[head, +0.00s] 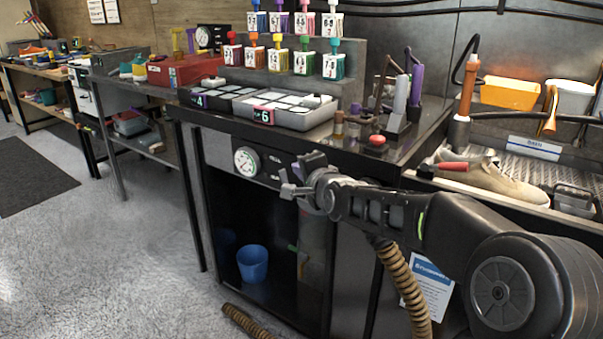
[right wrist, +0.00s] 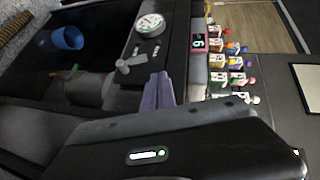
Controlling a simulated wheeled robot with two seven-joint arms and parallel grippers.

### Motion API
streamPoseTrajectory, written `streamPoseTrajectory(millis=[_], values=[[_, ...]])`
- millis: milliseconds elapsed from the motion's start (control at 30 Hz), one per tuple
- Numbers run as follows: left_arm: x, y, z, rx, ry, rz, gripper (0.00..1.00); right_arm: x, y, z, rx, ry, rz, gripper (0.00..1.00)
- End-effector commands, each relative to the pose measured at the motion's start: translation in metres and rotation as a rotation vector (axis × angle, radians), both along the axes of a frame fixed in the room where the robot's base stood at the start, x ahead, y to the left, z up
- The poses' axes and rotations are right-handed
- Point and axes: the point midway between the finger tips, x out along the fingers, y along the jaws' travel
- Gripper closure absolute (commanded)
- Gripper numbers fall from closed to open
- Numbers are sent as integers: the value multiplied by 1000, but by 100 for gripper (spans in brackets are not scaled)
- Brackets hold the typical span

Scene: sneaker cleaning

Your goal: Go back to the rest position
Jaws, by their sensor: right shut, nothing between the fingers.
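My right gripper (head: 300,178) is in the head view, in front of the cabinet below the dark bench top. It is shut and nothing is held in it. My right arm comes in from the lower right. In the right wrist view the gripper fingers (right wrist: 160,92) show in front of the cabinet front and its dial. My left gripper is in neither view.
The dark bench (head: 330,150) holds trays (head: 285,108), colored bottles (head: 280,55) and tools (head: 402,95). A shoe (head: 490,182) lies in the sink area at right. A blue cup (head: 252,263) stands in the open cabinet. The floor (head: 95,260) at left is clear.

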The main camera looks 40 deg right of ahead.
Motion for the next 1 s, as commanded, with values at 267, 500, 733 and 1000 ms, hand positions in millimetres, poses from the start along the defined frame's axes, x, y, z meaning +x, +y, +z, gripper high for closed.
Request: streamPoseTrajectory(millis=[267, 500, 733, 1000], values=[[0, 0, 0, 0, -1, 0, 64, 0, 0, 0, 0, 0, 0, 100], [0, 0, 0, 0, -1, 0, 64, 0, 0, 0, 0, 1, 0, 100], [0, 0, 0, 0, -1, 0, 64, 0, -1, 1, -131, 34, 30, 100], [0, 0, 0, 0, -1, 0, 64, 8, 67, -132, -462, 315, 285, 100]])
